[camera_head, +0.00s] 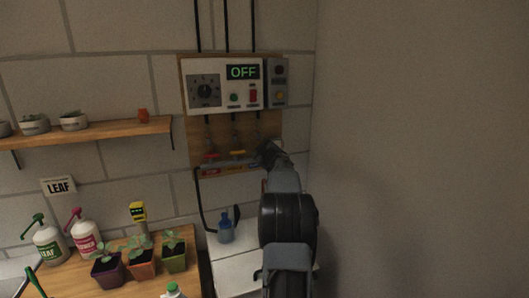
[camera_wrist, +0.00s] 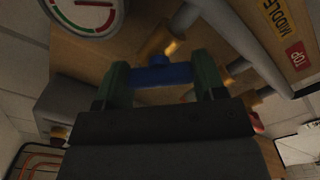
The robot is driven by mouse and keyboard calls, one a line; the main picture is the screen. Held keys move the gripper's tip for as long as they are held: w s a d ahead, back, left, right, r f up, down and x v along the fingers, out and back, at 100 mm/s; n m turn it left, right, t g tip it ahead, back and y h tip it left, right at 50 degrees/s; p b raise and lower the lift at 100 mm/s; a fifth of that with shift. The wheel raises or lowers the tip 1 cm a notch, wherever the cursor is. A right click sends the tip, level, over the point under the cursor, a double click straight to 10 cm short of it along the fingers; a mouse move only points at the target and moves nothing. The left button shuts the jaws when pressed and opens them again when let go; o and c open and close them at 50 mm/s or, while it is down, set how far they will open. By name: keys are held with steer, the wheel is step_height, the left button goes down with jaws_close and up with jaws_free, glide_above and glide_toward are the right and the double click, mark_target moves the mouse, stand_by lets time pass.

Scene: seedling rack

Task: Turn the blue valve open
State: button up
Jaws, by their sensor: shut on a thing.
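The blue valve (camera_wrist: 163,75) has a short blue bar handle on a brass fitting and grey pipe. In the wrist view, my gripper (camera_wrist: 163,82) has one finger at each end of the handle and is shut on it. The handle lies nearly level across that picture. In the head view, my gripper (camera_head: 264,152) is at the right end of the valve row under the control box, and it hides the blue valve there. A red valve (camera_head: 211,155) and a yellow valve (camera_head: 238,152) sit to its left.
The control box (camera_head: 222,84) above reads OFF. A round gauge (camera_wrist: 88,10) is close to my gripper at upper left in the wrist view. Pipes with TOP and MIDDLE labels (camera_wrist: 296,55) run at the right. Potted seedlings (camera_head: 142,264) stand on the wooden bench at lower left.

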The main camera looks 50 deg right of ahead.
steer(key=n+b, duration=0.2)
steer(key=n, duration=0.4)
steer(key=shift+r+n+b, duration=0.15)
steer(key=shift+n+b, duration=0.55)
steer(key=shift+n, duration=0.5)
steer(key=shift+r, duration=0.15)
steer(key=o, duration=0.9)
steer(key=shift+s, duration=0.15)
steer(key=shift+f, duration=0.25)
steer(key=b+v, duration=0.3)
steer(key=v, duration=1)
steer(key=shift+s+a, duration=0.25)
steer(key=shift+s, duration=0.05)
steer(key=shift+r, duration=0.1)
